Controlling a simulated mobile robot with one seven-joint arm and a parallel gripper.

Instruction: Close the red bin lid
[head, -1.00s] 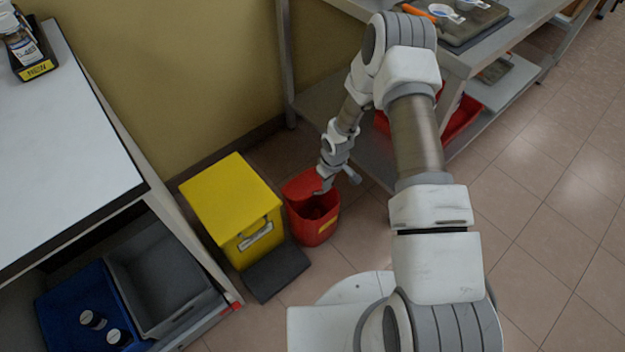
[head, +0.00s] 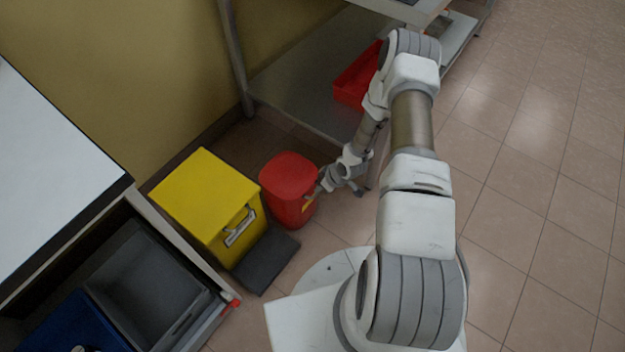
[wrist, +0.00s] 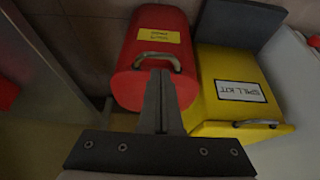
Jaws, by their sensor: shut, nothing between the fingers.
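The red bin (head: 290,207) stands on the floor beside the yellow bin. Its red lid (head: 287,172) lies down over the opening, and the inside no longer shows. In the wrist view the red bin (wrist: 152,20) shows a yellow label and a metal handle. My gripper (head: 321,189) is at the right side of the bin, close to its front rim. In the wrist view my gripper (wrist: 160,74) is shut and empty, its fingertips in front of the lid and handle. I cannot tell whether they touch.
The yellow spill kit bin (head: 205,195) stands left of the red bin, with a dark pedal or mat (head: 266,262) before it. A white-topped bench (head: 55,150) is at the left. A metal shelf (head: 300,90) with a red tray (head: 357,80) stands behind. Floor at right is clear.

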